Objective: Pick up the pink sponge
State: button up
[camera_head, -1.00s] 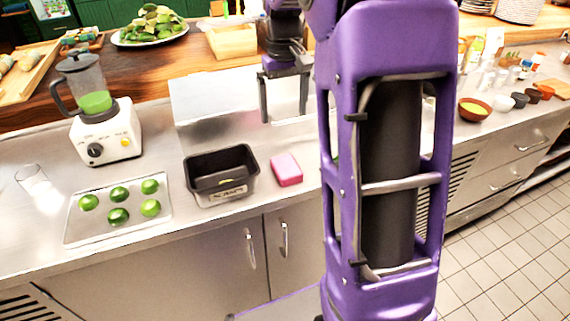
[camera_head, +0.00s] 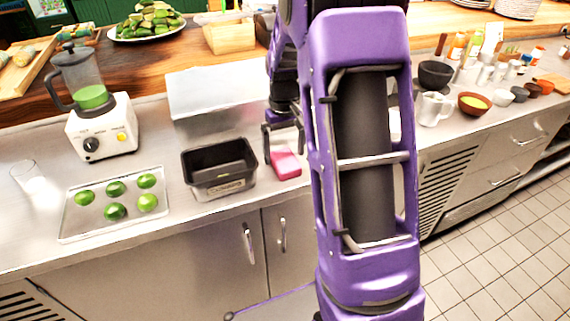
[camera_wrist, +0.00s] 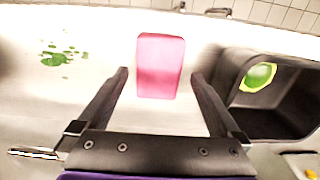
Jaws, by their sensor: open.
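The pink sponge (camera_head: 286,164) lies on the steel counter just right of the black bin. My gripper (camera_head: 283,142) is above it, close to it, and part of it is hidden behind my purple arm. In the wrist view, the pink sponge (camera_wrist: 160,66) lies ahead of my gripper (camera_wrist: 158,74), between the two open fingers and centred in the gap. The fingers are empty and do not touch the sponge there.
The black bin (camera_head: 222,188) stands left of the sponge; in the wrist view its wall (camera_wrist: 232,75) is close by one finger, with a green piece inside. A tray (camera_head: 78,228) of limes and a blender (camera_head: 103,130) stand farther left. Bowls and a jug (camera_head: 431,108) are right.

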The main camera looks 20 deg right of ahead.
aim_at(285, 159)
jog(key=shift+f, duration=1.55)
jog(key=shift+c, duration=0.3)
jog(key=c, duration=1.2)
